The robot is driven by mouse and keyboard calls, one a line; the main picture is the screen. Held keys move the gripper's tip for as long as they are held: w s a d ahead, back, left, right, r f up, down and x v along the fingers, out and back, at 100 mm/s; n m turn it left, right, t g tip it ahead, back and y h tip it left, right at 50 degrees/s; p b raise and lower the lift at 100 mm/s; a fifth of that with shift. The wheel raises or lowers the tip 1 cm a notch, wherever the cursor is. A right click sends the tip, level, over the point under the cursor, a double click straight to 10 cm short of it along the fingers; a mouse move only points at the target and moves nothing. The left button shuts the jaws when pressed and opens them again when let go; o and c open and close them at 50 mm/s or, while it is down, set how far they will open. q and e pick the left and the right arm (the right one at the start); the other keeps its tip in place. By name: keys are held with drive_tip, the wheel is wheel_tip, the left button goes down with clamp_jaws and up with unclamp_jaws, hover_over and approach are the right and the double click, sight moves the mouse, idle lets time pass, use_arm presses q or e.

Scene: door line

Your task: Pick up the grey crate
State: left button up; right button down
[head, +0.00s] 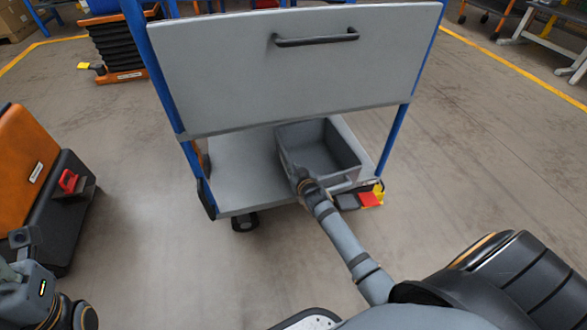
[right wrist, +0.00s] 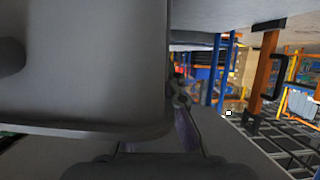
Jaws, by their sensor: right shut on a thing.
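The grey crate (head: 340,160) is an open box on the lower deck of a blue-framed trolley, towards the deck's right side. It looks empty. My right gripper (head: 303,183) is at the crate's near left part and shut on its rim. In the right wrist view the crate's grey wall (right wrist: 85,70) fills the left side, with a dark finger (right wrist: 181,92) at its edge. I cannot tell whether the crate is clear of the deck. Part of my left arm shows at lower left, but its fingers are not visible.
The trolley's grey panel (head: 300,75) with a black handle (head: 316,38) stands above and behind the crate. The lower deck (head: 235,165) is bare on the left. A red and yellow item (head: 371,197) is at the right corner. An orange and black unit (head: 40,190) stands left.

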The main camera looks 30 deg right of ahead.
idle(0.3)
drive_tip(key=c, duration=1.4)
unclamp_jaws()
drive_tip(key=shift+c, duration=0.2)
drive_tip(key=shift+s, duration=0.1)
drive_tip(key=v, duration=1.2)
drive_tip(key=shift+a, duration=0.1)
